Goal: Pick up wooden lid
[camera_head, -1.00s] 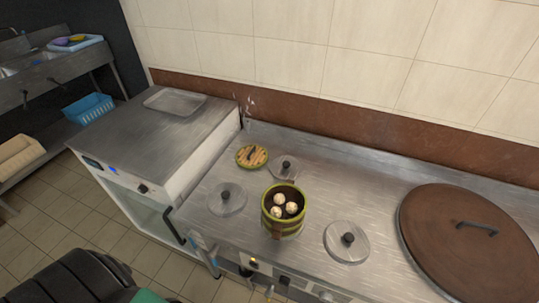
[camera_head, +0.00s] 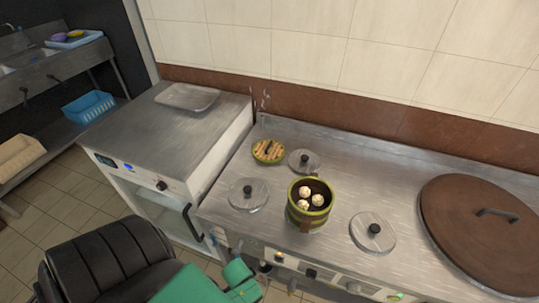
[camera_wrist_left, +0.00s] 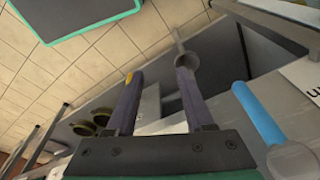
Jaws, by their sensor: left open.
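A large round brown lid (camera_head: 465,238), wooden in look, with a dark bar handle (camera_head: 497,213), lies flat at the right of the steel counter. My left arm's green part (camera_head: 238,276) shows at the bottom of the head view, in front of the counter, well away from both lids. In the left wrist view my left gripper (camera_wrist_left: 157,75) is open and empty. My right gripper is out of view.
Clear round lids with black knobs (camera_head: 249,194) (camera_head: 374,232) (camera_head: 304,160) lie around the steamer. A white-sided cabinet (camera_head: 170,135) with a tray on top stands left of the counter. The wall is close behind.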

